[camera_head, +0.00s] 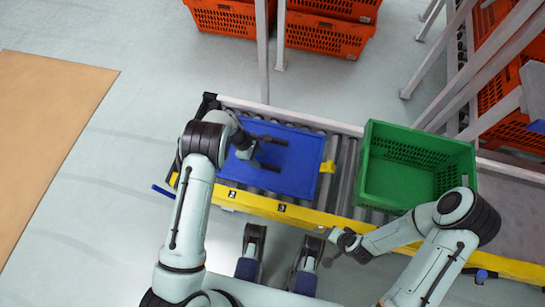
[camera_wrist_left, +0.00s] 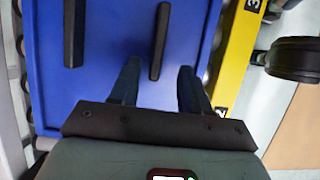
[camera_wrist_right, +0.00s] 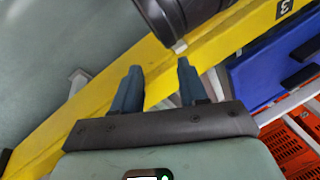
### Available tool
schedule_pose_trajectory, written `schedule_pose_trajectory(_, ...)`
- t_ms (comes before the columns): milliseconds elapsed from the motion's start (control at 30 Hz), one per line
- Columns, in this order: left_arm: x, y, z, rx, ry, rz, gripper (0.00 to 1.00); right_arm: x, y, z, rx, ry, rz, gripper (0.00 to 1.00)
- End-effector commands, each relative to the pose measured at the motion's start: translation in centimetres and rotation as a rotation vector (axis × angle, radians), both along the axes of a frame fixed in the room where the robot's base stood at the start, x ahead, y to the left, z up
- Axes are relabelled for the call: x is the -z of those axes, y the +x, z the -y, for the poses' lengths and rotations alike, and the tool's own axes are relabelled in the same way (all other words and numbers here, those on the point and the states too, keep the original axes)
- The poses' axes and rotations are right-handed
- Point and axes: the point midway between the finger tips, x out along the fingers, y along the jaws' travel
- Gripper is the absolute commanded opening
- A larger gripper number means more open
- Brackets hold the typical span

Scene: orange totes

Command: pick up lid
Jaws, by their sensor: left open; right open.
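The lid, a flat blue panel (camera_head: 303,170) with two dark raised bars, lies on the roller conveyor, left of the green crate. It fills much of the left wrist view (camera_wrist_left: 110,35). My left gripper (camera_head: 256,151) is over the lid's left part, open and empty. In the left wrist view, its fingers (camera_wrist_left: 157,82) point along the bars, and the bar nearer the yellow rail lies ahead between them. Contact cannot be told. My right gripper (camera_head: 336,248) is open and empty near the yellow rail, right of the lid and apart from it.
The green crate (camera_head: 371,181) stands on the conveyor to the right and looks empty. A yellow rail (camera_head: 330,221) runs along the conveyor's near edge. Orange totes (camera_head: 330,37) stand behind, with more in a metal rack (camera_head: 470,75) at right. Open floor lies at left.

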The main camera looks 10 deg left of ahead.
Motion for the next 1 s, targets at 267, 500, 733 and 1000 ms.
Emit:
schedule_pose_trajectory(267, 2.3, 0.1, 1.0, 0.002, 0.0, 0.0, 0.47, 1.2, 1.2, 0.7, 0.015, -0.018, 0.031, 0.43)
schedule_pose_trajectory(500, 5.3, 0.1, 2.3, 0.002, 0.001, -0.001, 0.47, 3.9, -1.2, 1.2, 0.02, -0.017, -0.054, 0.43)
schedule_pose_trajectory(733, 5.7, 0.1, 2.5, 0.001, 0.001, 0.002, 0.47, 4.2, -1.9, 1.3, 0.02, -0.014, -0.076, 0.43)
schedule_pose_trajectory(1000, 5.7, 0.1, 2.5, 0.001, 0.0, 0.001, 0.0, 4.1, -1.8, 1.3, 0.021, -0.015, -0.075, 0.43)
